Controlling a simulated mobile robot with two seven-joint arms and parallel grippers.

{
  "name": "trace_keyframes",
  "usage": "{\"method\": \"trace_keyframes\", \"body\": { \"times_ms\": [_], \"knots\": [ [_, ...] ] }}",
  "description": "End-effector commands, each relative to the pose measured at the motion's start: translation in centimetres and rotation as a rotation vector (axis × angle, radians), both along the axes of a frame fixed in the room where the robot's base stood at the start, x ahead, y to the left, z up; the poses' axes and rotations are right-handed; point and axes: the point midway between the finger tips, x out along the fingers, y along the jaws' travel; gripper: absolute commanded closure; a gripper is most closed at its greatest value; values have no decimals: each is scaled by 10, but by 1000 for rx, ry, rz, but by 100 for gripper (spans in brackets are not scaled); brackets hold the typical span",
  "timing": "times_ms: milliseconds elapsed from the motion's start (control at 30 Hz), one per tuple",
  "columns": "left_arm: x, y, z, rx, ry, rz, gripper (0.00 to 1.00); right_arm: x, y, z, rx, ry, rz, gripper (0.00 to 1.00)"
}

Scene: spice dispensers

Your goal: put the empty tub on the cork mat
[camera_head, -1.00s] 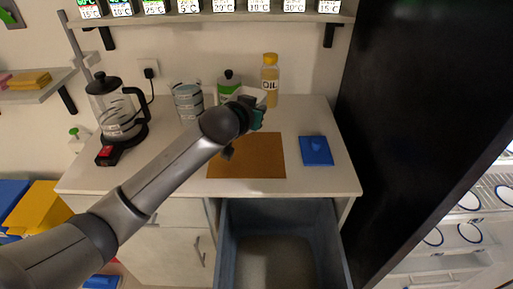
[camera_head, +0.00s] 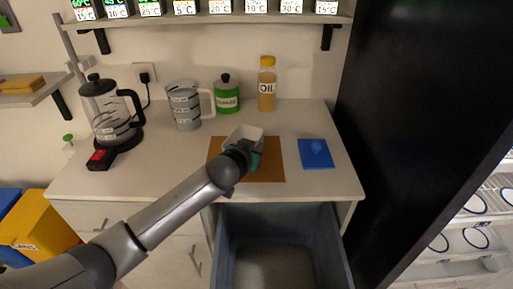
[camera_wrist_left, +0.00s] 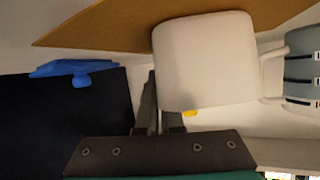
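The empty tub (camera_head: 243,132) is a small pale tub over the cork mat (camera_head: 268,173), a brown rectangle on the counter. My left gripper (camera_head: 246,150) is shut on the tub's near side, and my own wrist hides part of it. In the left wrist view the tub (camera_wrist_left: 205,58) fills the middle, beyond the fingers (camera_wrist_left: 158,112), with the cork mat (camera_wrist_left: 112,28) behind it. I cannot tell whether the tub touches the mat. My right gripper is in neither view.
A measuring jug (camera_head: 184,106), green-labelled jar (camera_head: 227,95), oil bottle (camera_head: 267,88) and glass kettle (camera_head: 110,112) stand behind and left. An open drawer (camera_head: 228,240) juts out below the counter.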

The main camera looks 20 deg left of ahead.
Motion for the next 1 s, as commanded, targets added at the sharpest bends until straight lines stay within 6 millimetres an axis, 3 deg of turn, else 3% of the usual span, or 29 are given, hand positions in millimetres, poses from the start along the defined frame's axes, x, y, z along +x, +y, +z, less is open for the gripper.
{"method": "trace_keyframes", "body": {
  "times_ms": [133,433,767,1000],
  "knots": [
    [0,0,-3,0,0,0,100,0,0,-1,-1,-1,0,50],
    [0,0,-3,1,1,1,67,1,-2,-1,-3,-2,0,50],
    [-1,0,2,0,1,0,67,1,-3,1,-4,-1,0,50],
    [-25,2,12,0,1,-1,67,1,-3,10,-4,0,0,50]
  ]
}}
